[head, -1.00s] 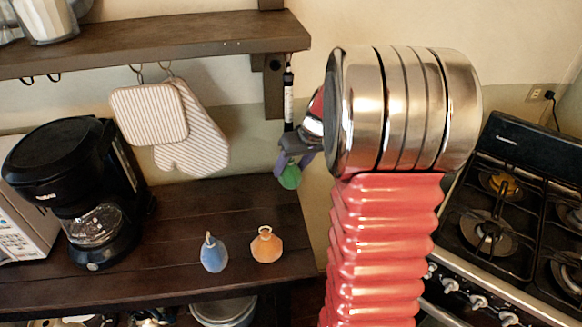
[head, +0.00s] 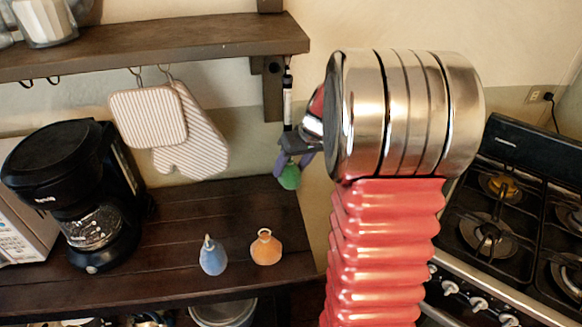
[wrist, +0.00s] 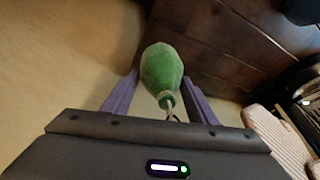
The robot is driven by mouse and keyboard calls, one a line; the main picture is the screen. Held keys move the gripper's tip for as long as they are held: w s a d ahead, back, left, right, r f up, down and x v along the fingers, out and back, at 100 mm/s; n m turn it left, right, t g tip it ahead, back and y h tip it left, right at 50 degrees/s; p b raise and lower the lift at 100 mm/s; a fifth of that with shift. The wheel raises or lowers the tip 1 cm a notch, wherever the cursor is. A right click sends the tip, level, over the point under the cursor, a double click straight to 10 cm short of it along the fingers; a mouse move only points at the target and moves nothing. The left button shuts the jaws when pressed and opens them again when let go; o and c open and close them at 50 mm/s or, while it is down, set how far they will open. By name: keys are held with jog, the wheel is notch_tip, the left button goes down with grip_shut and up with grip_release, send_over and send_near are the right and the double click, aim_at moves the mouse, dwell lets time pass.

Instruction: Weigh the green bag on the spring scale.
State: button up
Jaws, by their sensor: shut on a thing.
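The green bag (head: 289,178) hangs low between the purple fingers of my gripper (head: 288,164), below the spring scale. In the wrist view the green bag (wrist: 162,68) sits between the fingers of my gripper (wrist: 160,82), with its small ring towards my palm. A thin hook shows at or beside that ring; I cannot tell whether it passes through. The spring scale (head: 288,100) hangs upright under the right end of the shelf, a slim white and black tube. Its lower end is hidden behind my gripper in the head view.
A blue bag (head: 213,256) and an orange bag (head: 266,248) stand on the dark counter (head: 180,220). A coffee maker (head: 75,190) is at the left. Striped oven mitts (head: 192,140) hang under the wall shelf (head: 160,45). A stove (head: 500,220) is at the right.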

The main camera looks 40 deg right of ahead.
jog(key=shift+w+r, duration=0.15)
jog(key=shift+r, duration=0.4)
jog(key=shift+d+r, duration=0.1)
jog(key=shift+d, duration=0.1)
jog(key=shift+s+d+r, duration=0.3)
jog(key=shift+d+r, duration=0.05)
jog(key=shift+r, duration=0.05)
jog(key=shift+o, duration=0.2)
jog(key=shift+s+d, duration=0.25)
jog(key=shift+d, duration=0.25)
jog(key=shift+s+d, duration=0.2)
jog(key=shift+d, duration=0.25)
jog(key=shift+d, duration=0.1)
jog(key=shift+s+d, duration=0.45)
jog(key=shift+d, duration=0.35)
jog(key=shift+s+d, duration=0.45)
jog(key=shift+d, duration=0.3)
